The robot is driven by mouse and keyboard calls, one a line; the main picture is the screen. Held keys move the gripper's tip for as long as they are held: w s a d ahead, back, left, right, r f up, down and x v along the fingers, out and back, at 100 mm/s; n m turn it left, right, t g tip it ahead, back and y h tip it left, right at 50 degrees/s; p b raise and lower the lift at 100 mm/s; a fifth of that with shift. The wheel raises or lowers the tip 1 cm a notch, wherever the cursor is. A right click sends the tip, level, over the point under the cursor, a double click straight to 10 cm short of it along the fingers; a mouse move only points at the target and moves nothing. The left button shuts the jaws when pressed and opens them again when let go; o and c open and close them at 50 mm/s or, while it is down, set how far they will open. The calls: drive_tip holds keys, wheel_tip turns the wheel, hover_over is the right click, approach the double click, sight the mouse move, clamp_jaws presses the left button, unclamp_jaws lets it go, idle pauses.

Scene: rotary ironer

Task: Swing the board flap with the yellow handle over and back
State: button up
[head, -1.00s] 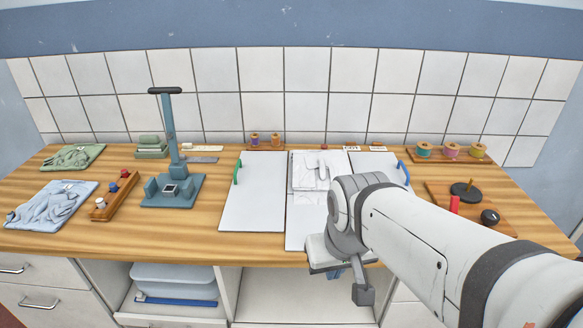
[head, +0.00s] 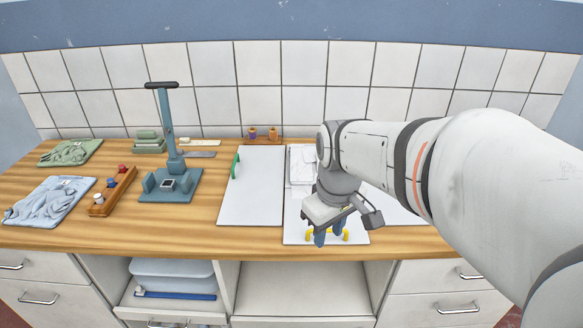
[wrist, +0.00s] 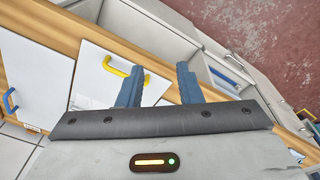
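The middle board flap (head: 293,232) is white and lies flat on the worktop. Its yellow handle (head: 344,236) is at the front edge, partly hidden by my gripper in the head view. My gripper (head: 325,238) is open, with its blue fingers pointing down over the front edge. In the wrist view the fingers (wrist: 160,88) are apart with nothing seen between them. There the yellow handle (wrist: 113,68) lies beside the left finger, which overlaps its near end. I cannot tell whether they touch. A folded white cloth (head: 301,165) lies on the far part of the flap.
The left board (head: 253,190) has a green handle (head: 235,166). The right board (wrist: 35,70) has a blue handle (wrist: 10,102). A blue-grey press stand (head: 171,185) and folded clothes (head: 50,201) are on the left. My arm hides the right of the worktop.

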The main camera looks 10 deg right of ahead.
drive_tip(key=w+d+f+n+g, duration=0.2)
drive_tip(key=w+n, duration=0.3)
drive_tip(key=w, duration=0.2)
drive_tip(key=w+d+f+n+g, duration=0.1)
drive_tip(key=w+d+f+n, duration=0.1)
drive_tip(key=w+n, duration=0.45)
drive_tip(key=shift+m, duration=0.35)
drive_tip(key=f, duration=0.2)
drive_tip(key=f+p, duration=0.1)
drive_tip(key=f, duration=0.1)
drive_tip(key=s+f, duration=0.1)
drive_tip(key=f, duration=0.2)
drive_tip(key=shift+f, duration=0.1)
clamp_jaws()
